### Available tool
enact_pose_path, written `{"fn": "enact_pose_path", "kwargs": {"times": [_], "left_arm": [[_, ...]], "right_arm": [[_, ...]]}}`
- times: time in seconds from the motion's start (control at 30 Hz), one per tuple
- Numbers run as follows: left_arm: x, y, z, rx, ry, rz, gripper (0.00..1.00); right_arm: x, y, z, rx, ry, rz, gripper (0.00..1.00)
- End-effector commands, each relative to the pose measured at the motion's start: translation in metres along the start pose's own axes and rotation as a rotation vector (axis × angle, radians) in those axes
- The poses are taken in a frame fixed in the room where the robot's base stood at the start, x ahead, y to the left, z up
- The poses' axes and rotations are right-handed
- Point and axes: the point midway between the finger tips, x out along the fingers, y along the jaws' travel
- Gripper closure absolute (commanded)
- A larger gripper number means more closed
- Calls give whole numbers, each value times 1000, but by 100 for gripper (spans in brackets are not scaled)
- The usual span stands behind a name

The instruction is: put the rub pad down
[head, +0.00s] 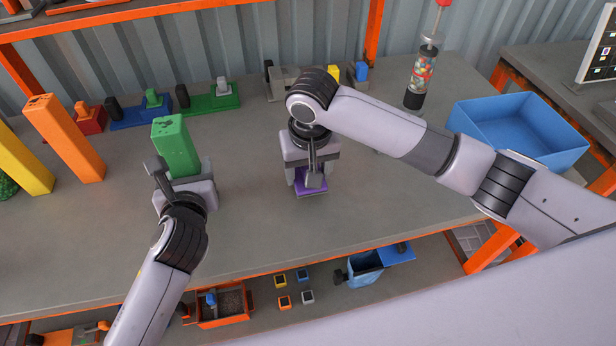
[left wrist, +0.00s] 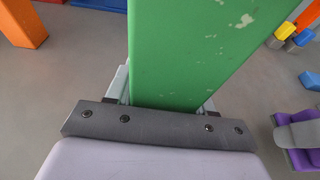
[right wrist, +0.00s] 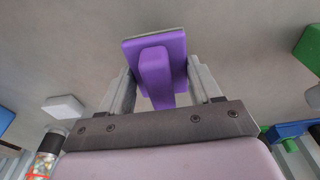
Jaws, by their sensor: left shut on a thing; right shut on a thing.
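The rub pad is purple with a purple handle (head: 312,188). My right gripper (head: 308,172) is shut on the handle, with the pad's flat base below it, over the middle of the table (head: 255,225). In the right wrist view the pad (right wrist: 155,48) sits between the fingers. I cannot tell whether its base touches the table. My left gripper (head: 185,183) is shut on a green plastic post (head: 177,145), which stands upright to the left of the pad. The green post (left wrist: 200,45) fills the middle of the left wrist view.
An orange post (head: 65,138) and a yellow post (head: 25,160) stand at the left. Red, blue and green tools (head: 210,103) line the back. A blue bin (head: 520,135) and a jar of coloured bits (head: 421,75) are at the right. The table's front middle is clear.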

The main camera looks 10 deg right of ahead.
Motion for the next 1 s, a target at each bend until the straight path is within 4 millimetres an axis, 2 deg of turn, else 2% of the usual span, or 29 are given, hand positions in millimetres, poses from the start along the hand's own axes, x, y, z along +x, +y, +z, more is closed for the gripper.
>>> {"fn": "enact_pose_path", "kwargs": {"times": [0.1, 0.2, 0.63, 0.67, 0.7, 0.73, 1.0], "left_arm": [[0, 0, 0, -1, 1, -1, 99], [0, 0, 0, -1, 1, -1, 99], [0, -1, -1, -1, 2, -1, 99], [0, -1, -1, -1, 2, -1, 99], [0, -1, -1, -1, 1, -1, 99], [0, -1, -1, -1, 1, -1, 99], [0, 0, 0, -1, 0, -1, 99]], "right_arm": [[19, 0, 3, 1, -2, 1, 75], [27, 0, 4, 0, 0, 0, 75], [32, 0, 4, 1, 0, 0, 75], [32, 0, 4, 1, 0, 0, 30], [32, 0, 4, 1, 0, 0, 17], [32, 0, 5, 1, 0, 0, 11], [33, -2, 6, -2, -2, -3, 11]]}}
